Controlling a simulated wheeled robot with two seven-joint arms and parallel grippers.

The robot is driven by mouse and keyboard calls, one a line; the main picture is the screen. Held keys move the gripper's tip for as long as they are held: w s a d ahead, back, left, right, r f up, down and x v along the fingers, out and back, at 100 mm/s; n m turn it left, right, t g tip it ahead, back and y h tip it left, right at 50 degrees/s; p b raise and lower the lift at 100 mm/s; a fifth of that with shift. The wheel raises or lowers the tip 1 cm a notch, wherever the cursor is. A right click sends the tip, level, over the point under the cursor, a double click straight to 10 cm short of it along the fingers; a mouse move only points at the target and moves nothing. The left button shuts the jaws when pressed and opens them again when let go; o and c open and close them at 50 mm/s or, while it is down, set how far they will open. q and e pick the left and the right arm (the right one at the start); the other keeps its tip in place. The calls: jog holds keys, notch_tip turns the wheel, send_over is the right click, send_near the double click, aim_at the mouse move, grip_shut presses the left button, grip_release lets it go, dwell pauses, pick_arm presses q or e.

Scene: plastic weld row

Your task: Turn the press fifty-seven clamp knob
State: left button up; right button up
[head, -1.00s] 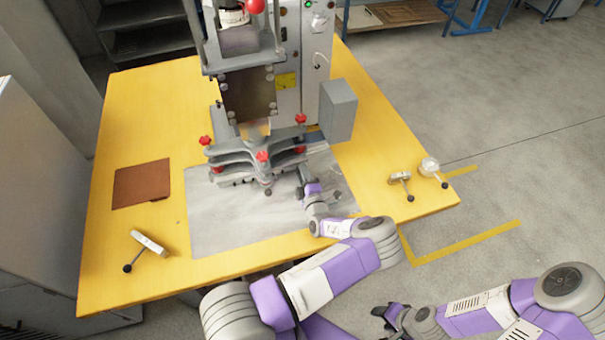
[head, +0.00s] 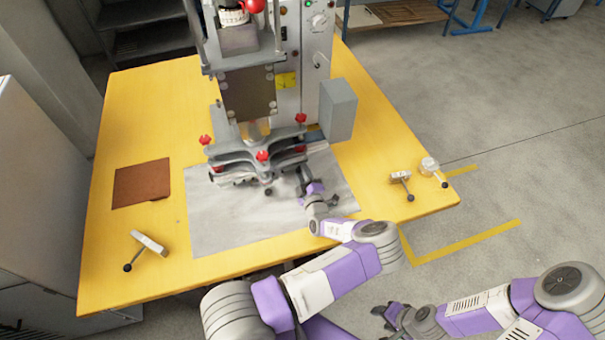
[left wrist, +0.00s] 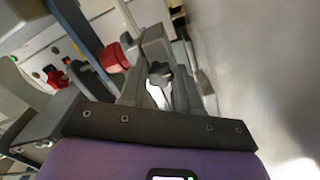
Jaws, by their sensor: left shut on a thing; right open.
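The press (head: 250,90) stands at the back of the yellow table, with red knobs around its grey clamp plates. One red knob (head: 262,156) is at the front middle and another (head: 300,118) at the right. My left gripper (head: 303,173) is at the right front of the clamp plates, low over the grey sheet. It is shut on a dark lobed knob (left wrist: 160,76), partly hidden between the fingers in the left wrist view. A red knob (left wrist: 113,58) is just beyond it there. My right gripper (head: 385,312) is open and empty, off the table's front edge.
A grey sheet (head: 215,225) lies under the clamp. A brown pad (head: 141,184) and a T-handled tool (head: 147,244) lie on the left. A grey box (head: 338,108) juts beside the press.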

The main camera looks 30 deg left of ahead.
pick_arm(q)
jog(key=o, duration=1)
jog(key=shift+o, duration=0.2)
jog(key=shift+p+v, duration=0.35)
jog(key=shift+v, duration=3.45)
